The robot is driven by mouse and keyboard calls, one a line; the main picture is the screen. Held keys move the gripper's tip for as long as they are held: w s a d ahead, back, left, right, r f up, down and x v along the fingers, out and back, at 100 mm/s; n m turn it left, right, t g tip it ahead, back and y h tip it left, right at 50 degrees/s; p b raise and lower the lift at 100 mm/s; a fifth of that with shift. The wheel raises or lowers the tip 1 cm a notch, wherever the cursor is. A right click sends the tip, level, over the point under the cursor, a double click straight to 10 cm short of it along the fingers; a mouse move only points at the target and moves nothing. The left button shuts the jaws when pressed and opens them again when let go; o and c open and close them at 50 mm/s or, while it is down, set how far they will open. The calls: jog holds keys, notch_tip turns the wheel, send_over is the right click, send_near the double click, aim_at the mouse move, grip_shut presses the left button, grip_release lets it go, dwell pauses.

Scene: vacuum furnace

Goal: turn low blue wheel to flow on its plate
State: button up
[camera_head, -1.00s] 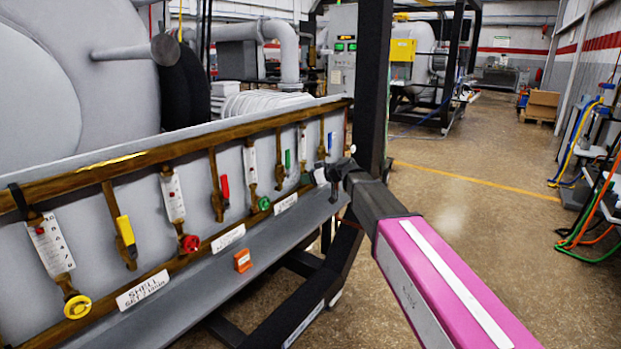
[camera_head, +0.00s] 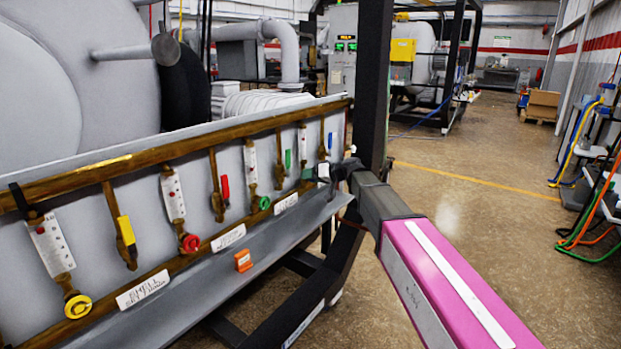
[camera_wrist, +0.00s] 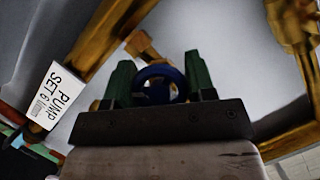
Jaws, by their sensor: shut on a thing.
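The low blue wheel (camera_wrist: 160,86) shows in the wrist view between the two green fingers of my gripper (camera_wrist: 160,82). My gripper is shut on the wheel, one finger on each side of its rim. The wheel's plate (camera_wrist: 57,96) is white, tilted in this view, and reads "PUMP SET 6" with a small unit that is hard to read. In the head view my gripper (camera_head: 324,172) is at the far right end of the pipe panel, and it hides the blue wheel there. The flow scale above the wheel is too small and covered to read.
Yellow (camera_head: 78,305), red (camera_head: 189,243) and green (camera_head: 264,203) wheels sit along the lower pipe. Lever valves with coloured handles hang between them. An orange block (camera_head: 243,261) is on the grey ledge. A black frame post (camera_head: 374,90) stands close behind my wrist.

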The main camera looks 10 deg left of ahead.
jog(key=m+y, duration=0.1)
jog(key=m, duration=0.1)
jog(key=m+g+y, duration=0.1)
jog(key=m, duration=0.1)
jog(key=shift+g, duration=0.3)
dwell(0.4)
jog(key=o, duration=0.9)
jog(key=shift+r, duration=0.1)
